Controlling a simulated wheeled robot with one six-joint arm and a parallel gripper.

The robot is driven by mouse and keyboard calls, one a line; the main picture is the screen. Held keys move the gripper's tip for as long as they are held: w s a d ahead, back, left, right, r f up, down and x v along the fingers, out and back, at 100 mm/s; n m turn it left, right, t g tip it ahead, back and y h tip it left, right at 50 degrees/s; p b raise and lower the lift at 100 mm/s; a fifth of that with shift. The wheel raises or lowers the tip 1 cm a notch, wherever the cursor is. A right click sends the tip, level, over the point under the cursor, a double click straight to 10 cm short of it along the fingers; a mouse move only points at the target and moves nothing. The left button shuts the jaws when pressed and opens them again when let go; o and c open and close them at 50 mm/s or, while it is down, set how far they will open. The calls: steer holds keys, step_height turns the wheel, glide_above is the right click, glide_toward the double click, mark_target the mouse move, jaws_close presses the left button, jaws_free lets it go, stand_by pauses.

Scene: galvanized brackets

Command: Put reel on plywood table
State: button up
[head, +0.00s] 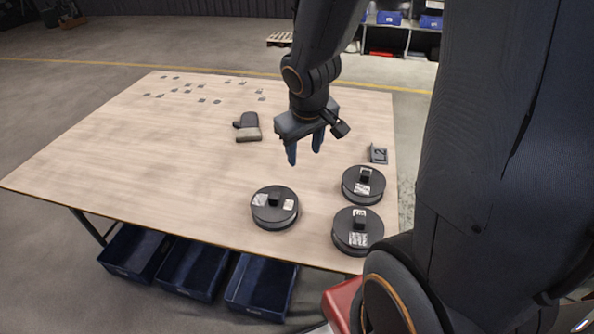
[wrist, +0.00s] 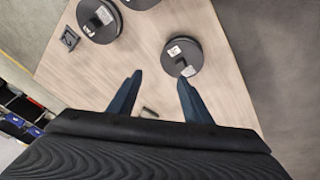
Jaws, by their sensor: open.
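Three black reels with white labels and a raised hub lie flat on the plywood table (head: 130,130). One reel (head: 272,214) is at the near middle; it also shows in the wrist view (wrist: 187,62), just beyond my right fingertip. A second reel (head: 352,185) is near the right edge, and a third reel (head: 345,238) is at the near right corner. My gripper (head: 305,154) is open and empty above the table. Its two blue fingers point down, and they also show in the wrist view (wrist: 160,77). It is apart from all the reels.
A small number sign (head: 378,154) stands at the right edge. Several small flat pieces lie at the far side. Blue bins (head: 195,270) sit below the near edge.

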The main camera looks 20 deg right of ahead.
steer(key=s+a+r+m+g+y, duration=0.1)
steer(key=s+a+m, duration=0.1)
steer(key=s+a, duration=0.3)
steer(key=shift+s+g, duration=0.4)
steer(key=shift+s, duration=0.75)
steer(key=shift+g, duration=0.3)
step_height(320, 180, down, 5)
steer(key=b, duration=0.4)
steer(key=shift+f+b, duration=0.15)
steer(key=shift+b, duration=0.15)
